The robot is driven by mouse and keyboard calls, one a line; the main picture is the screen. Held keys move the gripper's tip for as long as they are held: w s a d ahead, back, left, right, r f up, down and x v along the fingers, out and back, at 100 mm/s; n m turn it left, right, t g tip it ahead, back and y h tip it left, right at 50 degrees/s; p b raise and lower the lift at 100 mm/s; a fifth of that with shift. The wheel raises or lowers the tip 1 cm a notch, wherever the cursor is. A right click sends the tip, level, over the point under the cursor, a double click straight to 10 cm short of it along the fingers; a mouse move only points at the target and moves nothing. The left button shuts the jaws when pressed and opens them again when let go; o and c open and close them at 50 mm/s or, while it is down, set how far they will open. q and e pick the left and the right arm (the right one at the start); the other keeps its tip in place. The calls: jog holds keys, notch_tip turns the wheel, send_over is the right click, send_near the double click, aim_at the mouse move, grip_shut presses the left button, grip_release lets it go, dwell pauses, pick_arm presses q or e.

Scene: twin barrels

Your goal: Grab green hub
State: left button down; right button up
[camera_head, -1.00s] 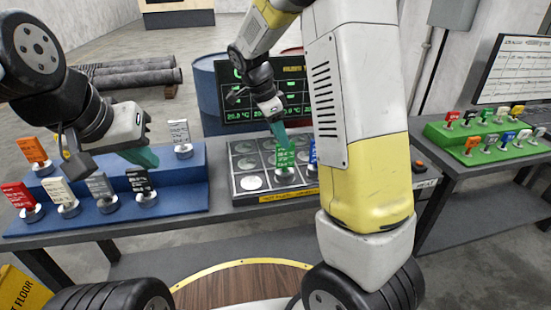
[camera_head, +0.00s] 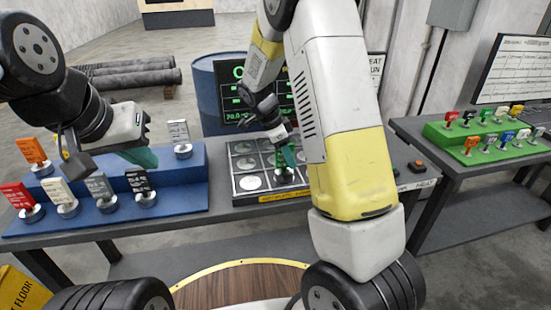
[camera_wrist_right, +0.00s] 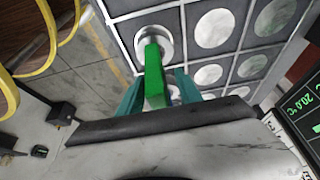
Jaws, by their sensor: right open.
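The green hub (camera_wrist_right: 155,75) has an upright green tag on a round silver base and sits in a slot of the grey tray (camera_head: 246,197). In the right wrist view its tag stands between the teal fingers of my right gripper (camera_wrist_right: 158,90), which is open around it. In the head view my right gripper (camera_head: 288,155) points down at the tray and mostly hides the hub. My left gripper (camera_head: 140,157) hangs above the blue stepped stand (camera_head: 100,221), apart from the hubs there; its finger gap does not show clearly.
Several hubs with red, white, grey, black and orange tags stand on the blue stand. A green stand (camera_head: 510,163) with several coloured hubs is on the right table, beside a monitor (camera_head: 515,70). A blue barrel (camera_head: 210,90) and dark screen stand behind the tray.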

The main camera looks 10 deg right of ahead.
jog(key=shift+c, duration=0.4)
grip_shut()
jog(key=shift+r, duration=0.1)
dwell(0.8)
